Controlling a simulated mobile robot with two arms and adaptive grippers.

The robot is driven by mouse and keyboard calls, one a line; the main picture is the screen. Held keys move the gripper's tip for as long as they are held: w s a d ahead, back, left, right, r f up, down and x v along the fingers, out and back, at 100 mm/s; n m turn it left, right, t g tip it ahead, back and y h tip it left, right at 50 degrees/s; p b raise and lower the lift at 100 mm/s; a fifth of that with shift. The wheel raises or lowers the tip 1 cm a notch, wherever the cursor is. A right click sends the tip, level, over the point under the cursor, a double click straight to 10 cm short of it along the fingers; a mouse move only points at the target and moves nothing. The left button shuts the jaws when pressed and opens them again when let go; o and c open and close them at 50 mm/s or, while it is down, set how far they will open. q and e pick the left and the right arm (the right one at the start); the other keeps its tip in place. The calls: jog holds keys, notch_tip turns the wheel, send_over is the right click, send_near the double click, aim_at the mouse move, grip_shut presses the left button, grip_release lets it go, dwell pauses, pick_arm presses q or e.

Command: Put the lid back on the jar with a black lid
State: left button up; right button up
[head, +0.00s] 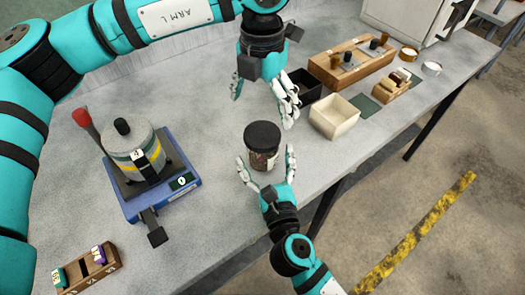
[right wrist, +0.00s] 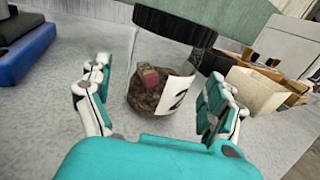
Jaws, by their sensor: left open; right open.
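The jar (head: 263,161) stands upright on the grey table, clear-walled with brown contents. In the right wrist view the jar (right wrist: 150,98) shows a small reddish block inside and a white label with a black mark. The black lid (head: 262,135) is at the jar's top; in the right wrist view its ribbed edge (right wrist: 176,22) sits over the mouth, and I cannot tell whether it is fully seated. My right gripper (head: 265,157) is open, with fingers on either side of the jar. My left gripper (head: 263,101) is open and empty, above and behind the jar.
A cream open box (head: 334,118) and a black box (head: 303,88) stand right of the jar. A wooden rack (head: 351,66) lies behind them. A steel pot (head: 133,151) on a blue base (head: 165,203) stands left. The table's front edge is close to the jar.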

aim_at(262, 134)
jog(key=shift+x, duration=1.2)
jog(key=shift+c, duration=0.3)
jog(key=c, duration=1.8)
pick_arm(q)
jog(key=n, duration=0.4)
pick_arm(e)
grip_shut()
pick_arm(q)
jog(key=n, duration=0.4)
jog(key=shift+n, duration=0.3)
jog(key=n, duration=0.9)
jog(key=shift+n, duration=0.3)
jog(key=shift+f, duration=4)
